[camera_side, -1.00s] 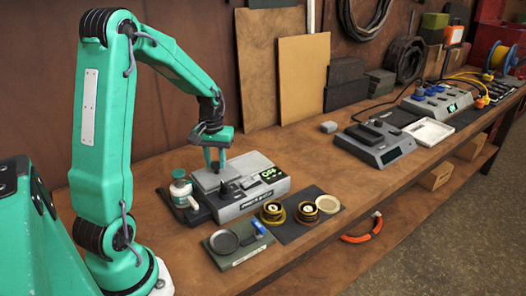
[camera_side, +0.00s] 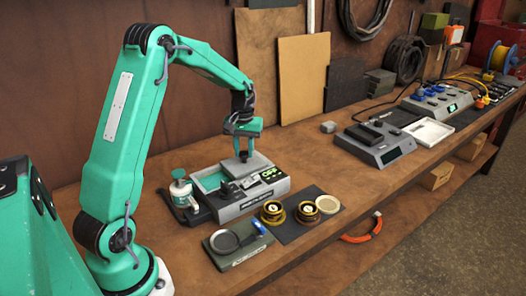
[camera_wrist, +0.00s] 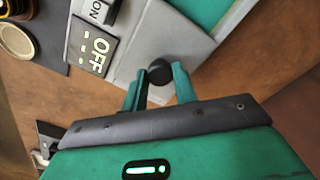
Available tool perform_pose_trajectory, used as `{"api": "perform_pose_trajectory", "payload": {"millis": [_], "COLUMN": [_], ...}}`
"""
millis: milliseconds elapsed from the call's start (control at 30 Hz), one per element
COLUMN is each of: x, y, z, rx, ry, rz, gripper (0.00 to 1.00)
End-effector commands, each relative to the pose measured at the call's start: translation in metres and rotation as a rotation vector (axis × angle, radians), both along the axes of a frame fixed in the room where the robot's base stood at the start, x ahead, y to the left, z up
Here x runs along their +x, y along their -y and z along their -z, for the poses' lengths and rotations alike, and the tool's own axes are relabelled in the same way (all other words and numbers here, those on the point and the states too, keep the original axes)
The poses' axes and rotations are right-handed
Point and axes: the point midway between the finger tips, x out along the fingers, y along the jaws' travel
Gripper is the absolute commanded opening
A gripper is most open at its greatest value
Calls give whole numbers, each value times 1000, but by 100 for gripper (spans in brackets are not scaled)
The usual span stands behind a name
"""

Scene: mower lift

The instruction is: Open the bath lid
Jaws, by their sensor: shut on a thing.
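The grey bath unit (camera_side: 255,201) stands on the bench in the side view, with a green-lit OFF display (camera_side: 271,173). Its grey lid (camera_side: 261,166) sits toward the right of the unit. Teal inside the bath (camera_side: 209,181) shows to the left of the lid. My gripper (camera_side: 244,157) is over the lid, its fingers down. In the wrist view my gripper (camera_wrist: 158,82) is shut on the lid's dark round knob (camera_wrist: 159,70). The pale lid (camera_wrist: 152,34) lies beneath the knob, and teal shows at the top edge of that view.
A shallow dark dish (camera_side: 226,241) and brass-coloured round parts (camera_side: 272,211) lie in front. A grey device (camera_side: 374,142) and a white tray (camera_side: 428,132) stand farther right. Bare bench lies between.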

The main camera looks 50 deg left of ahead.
Motion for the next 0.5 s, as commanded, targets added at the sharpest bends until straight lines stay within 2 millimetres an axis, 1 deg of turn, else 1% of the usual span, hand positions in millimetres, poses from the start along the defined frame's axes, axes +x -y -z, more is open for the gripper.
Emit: {"api": "perform_pose_trajectory", "payload": {"millis": [33, 100, 367, 400, 500], "x": [4, 6, 6, 6, 6], "y": [-1, -1, -1, -1, -1], "z": [-1, -1, -2, -2, -1], "rx": [2, 4, 4, 4, 3], "ry": [5, 6, 8, 8, 6], "rz": [-1, -2, -2, -2, -2], "gripper": [0, 0, 0, 32, 50]}}
